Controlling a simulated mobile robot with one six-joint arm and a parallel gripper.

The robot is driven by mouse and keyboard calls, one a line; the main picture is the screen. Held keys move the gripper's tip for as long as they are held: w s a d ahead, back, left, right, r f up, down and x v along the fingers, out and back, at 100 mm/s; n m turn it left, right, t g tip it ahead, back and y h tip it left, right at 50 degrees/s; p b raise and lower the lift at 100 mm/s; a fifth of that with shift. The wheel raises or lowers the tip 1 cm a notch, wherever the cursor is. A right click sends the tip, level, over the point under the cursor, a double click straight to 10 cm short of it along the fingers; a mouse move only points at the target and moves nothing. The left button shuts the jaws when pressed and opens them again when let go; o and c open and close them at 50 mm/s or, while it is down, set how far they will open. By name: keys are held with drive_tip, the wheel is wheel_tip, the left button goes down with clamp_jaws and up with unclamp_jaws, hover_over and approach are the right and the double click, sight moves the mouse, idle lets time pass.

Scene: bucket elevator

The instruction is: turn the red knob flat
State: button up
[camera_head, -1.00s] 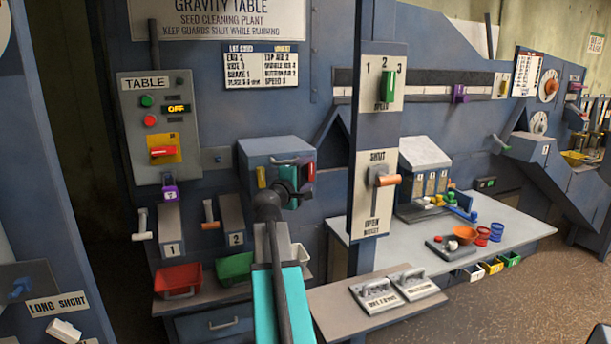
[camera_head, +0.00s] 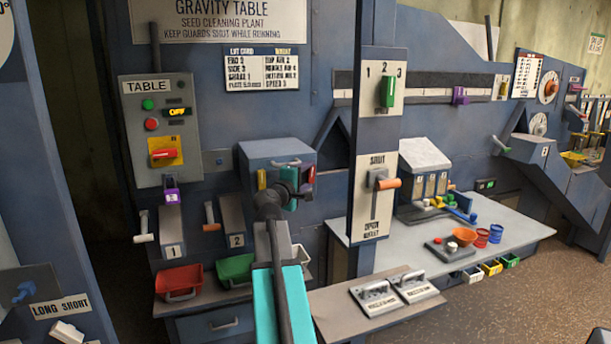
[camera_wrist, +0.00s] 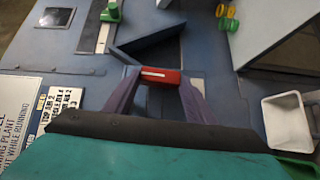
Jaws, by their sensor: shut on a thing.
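A red knob with a white stripe (camera_wrist: 160,76) sits between the dark purple fingers of my gripper (camera_wrist: 156,88) in the wrist view. The fingers are shut on its two ends, and the stripe runs nearly left to right there. In the head view my gripper (camera_head: 304,189) is at the right part of the front of a grey-blue box (camera_head: 275,150). A sliver of red (camera_head: 311,173) shows beside it; my wrist hides most of the box's front. A separate red handle (camera_head: 163,154) sits on a yellow plate of the TABLE panel, away from my gripper.
A yellow part (camera_head: 262,179) is on the box's left front. Below are a red bin (camera_head: 178,280) and a green bin (camera_head: 235,267). To the right stands a post with a green slider (camera_head: 388,92) and an orange-handled lever (camera_head: 388,183). A worktable (camera_head: 500,225) lies beyond.

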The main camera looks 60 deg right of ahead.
drive_tip(key=shift+d+r+m+y+p, duration=0.15)
drive_tip(key=shift+r+m+y+p, duration=0.5)
drive_tip(key=shift+p, duration=1)
drive_tip(key=y+p, duration=0.1)
drive_tip(key=p, duration=0.1)
drive_tip(key=m+y+p, duration=0.1)
drive_tip(key=p, duration=0.1)
drive_tip(key=shift+d+r+m, duration=0.1)
drive_tip(key=shift+r+m, duration=0.15)
drive_tip(key=y+p, duration=0.1)
drive_tip(key=p, duration=0.1)
drive_tip(key=m+t+y+p, duration=0.1)
drive_tip(key=p, duration=0.1)
drive_tip(key=m+y+p, duration=0.1)
drive_tip(key=p, duration=0.1)
drive_tip(key=shift+s+d+r, duration=0.25)
drive_tip(key=shift+d, duration=0.05)
drive_tip(key=m+t+y+p, duration=0.1)
drive_tip(key=m+y+p, duration=0.1)
drive_tip(key=y, duration=0.1)
drive_tip(key=shift+s+d+t, duration=0.15)
drive_tip(key=shift+d+t, duration=0.1)
drive_tip(key=shift+t, duration=0.15)
drive_tip(key=shift+s+f+m+t+y, duration=0.1)
drive_tip(key=shift+f+m+t+y, duration=0.05)
drive_tip(key=shift+m+t+y, duration=0.45)
drive_tip(key=shift+y, duration=0.25)
drive_tip(key=o, duration=1)
drive_tip(key=shift+f, duration=0.15)
drive_tip(key=shift+o, duration=0.2)
